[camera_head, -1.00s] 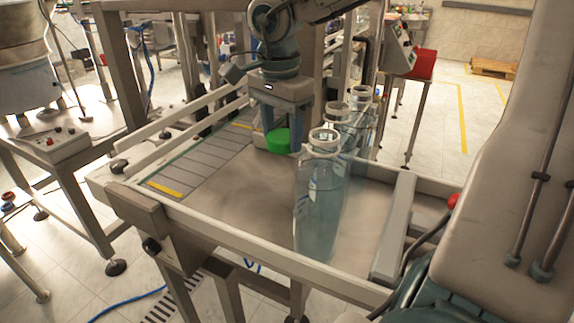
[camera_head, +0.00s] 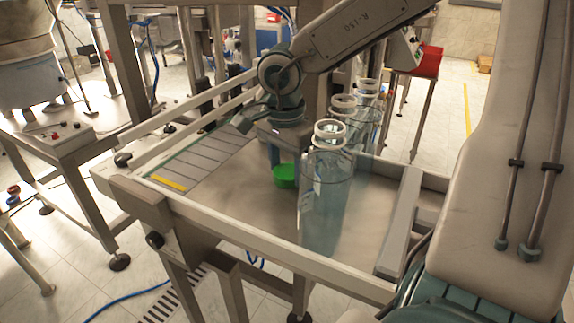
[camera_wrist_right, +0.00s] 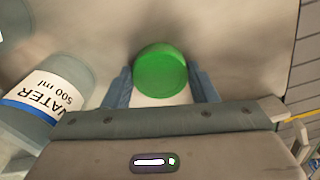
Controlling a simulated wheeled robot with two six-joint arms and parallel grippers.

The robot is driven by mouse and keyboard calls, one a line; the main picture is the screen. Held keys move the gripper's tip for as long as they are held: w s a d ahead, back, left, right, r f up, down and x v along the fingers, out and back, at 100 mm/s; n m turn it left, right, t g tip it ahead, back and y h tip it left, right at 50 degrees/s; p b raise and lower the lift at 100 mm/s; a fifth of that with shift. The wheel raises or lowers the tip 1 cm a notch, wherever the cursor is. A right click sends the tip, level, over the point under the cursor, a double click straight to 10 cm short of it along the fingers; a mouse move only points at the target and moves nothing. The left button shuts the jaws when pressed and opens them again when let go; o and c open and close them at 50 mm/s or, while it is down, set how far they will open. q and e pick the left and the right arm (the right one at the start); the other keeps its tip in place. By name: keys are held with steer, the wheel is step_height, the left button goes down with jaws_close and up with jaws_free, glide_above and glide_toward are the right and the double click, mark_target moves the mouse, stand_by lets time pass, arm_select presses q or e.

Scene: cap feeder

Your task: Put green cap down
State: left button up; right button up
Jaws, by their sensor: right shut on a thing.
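The green cap (camera_head: 285,175) is between the fingers of my right gripper (camera_head: 284,168), just left of the clear bottles in the head view. In the right wrist view the green cap (camera_wrist_right: 161,71) sits between the two blue-grey fingertips of my right gripper (camera_wrist_right: 161,86), which is shut on it. The cap is low over the metal table (camera_head: 235,205); I cannot tell whether it touches the surface. My left gripper is not in view.
Several clear bottles stand in a row right of the gripper; the nearest bottle (camera_head: 326,205) is close to it. A labelled water bottle (camera_wrist_right: 45,95) shows at left in the wrist view. Grey slats (camera_head: 205,155) lie at the left. The table's front middle is clear.

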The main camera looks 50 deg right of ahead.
steer(key=o, duration=0.9)
steer(key=shift+f, duration=0.1)
steer(key=shift+o, duration=0.2)
